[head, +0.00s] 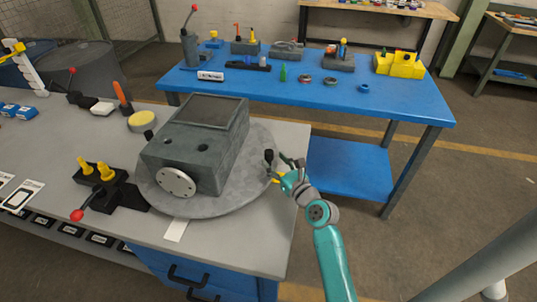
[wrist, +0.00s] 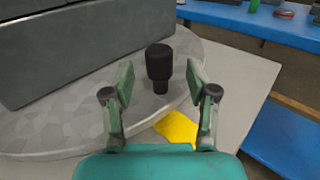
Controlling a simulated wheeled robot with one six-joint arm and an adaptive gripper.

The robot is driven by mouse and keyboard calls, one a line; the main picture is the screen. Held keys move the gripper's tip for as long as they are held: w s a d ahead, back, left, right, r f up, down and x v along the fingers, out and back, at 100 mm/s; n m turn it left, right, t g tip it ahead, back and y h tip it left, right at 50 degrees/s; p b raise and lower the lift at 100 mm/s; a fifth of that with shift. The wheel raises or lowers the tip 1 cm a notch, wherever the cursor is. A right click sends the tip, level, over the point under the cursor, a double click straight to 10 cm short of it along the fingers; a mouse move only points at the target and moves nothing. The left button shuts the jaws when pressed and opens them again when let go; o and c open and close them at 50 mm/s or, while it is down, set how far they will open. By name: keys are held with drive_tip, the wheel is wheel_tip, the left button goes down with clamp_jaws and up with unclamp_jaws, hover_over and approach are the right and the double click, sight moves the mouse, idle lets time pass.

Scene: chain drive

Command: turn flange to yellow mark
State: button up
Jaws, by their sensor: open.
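A grey housing (head: 190,145) sits on a round grey turntable (head: 240,183) at the bench corner. The silver round flange (head: 177,183) on its side faces the front of the bench, above a white mark (head: 175,230). A black knob (head: 268,157) stands upright near the turntable's right rim; it also shows in the wrist view (wrist: 160,65). A yellow mark (wrist: 178,127) lies on the bench beside the rim, partly hidden by my gripper. My gripper (head: 281,168) is open, with its fingers on either side of the knob. Gaps show between knob and fingers.
A black fixture (head: 108,188) with yellow pegs and a red-tipped lever stands left of the turntable. A yellow-topped round thing (head: 142,121) is behind it. A blue table (head: 320,90) with parts stands beyond the bench. Floor is free at the right.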

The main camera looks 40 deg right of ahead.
sight(272, 158)
drive_tip(key=shift+w+d, duration=0.15)
drive_tip(key=shift+w, duration=0.85)
drive_tip(key=shift+w+d, duration=0.1)
drive_tip(key=shift+w, duration=0.85)
clamp_jaws()
